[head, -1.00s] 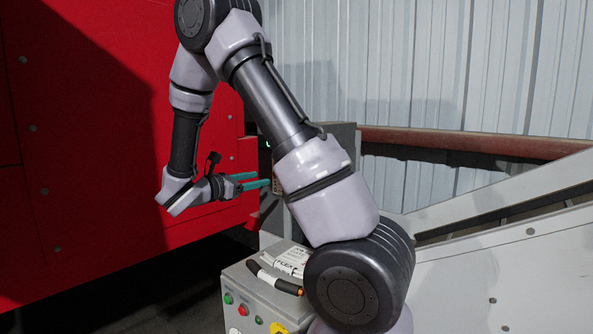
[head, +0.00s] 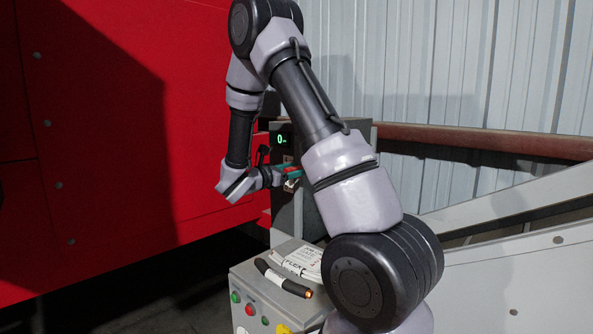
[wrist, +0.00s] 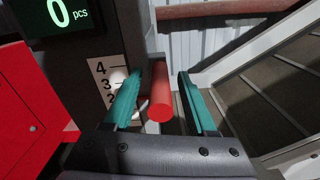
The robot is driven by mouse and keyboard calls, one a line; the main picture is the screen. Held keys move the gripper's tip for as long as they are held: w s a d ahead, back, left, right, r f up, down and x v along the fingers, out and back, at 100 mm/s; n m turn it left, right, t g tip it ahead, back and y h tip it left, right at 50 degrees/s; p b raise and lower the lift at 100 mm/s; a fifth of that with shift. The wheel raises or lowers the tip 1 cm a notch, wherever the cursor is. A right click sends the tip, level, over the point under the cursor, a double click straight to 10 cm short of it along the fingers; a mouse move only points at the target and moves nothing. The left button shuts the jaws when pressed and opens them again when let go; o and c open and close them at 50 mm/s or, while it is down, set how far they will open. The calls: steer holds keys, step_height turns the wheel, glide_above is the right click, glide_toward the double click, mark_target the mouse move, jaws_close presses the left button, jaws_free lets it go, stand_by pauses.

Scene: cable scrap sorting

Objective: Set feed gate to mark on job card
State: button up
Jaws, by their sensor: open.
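A red cylindrical handle (wrist: 161,98) stands between the teal fingers of my gripper (wrist: 159,74) in the wrist view. The fingers are apart, one on each side, with a visible gap on the right; I cannot tell if the left one touches. A white scale plate (wrist: 101,68) with marks 4, 3 and a partly hidden 2 is left of the handle. A pale round part (wrist: 118,77) shows by the 3, partly behind the left finger. In the head view my gripper (head: 294,172) is at the grey post (head: 286,212). White printed papers (head: 300,258) lie on the control box; their text is unreadable.
A display (head: 282,140) on the post reads 0 pcs. The grey control box (head: 270,297) carries buttons and a black cable piece (head: 282,279) with a copper end. A red machine wall (head: 110,130) is at left. A grey conveyor chute (head: 510,255) is at right.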

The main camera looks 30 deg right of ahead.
steer(key=shift+d, duration=0.2)
jaws_close()
stand_by(1.4)
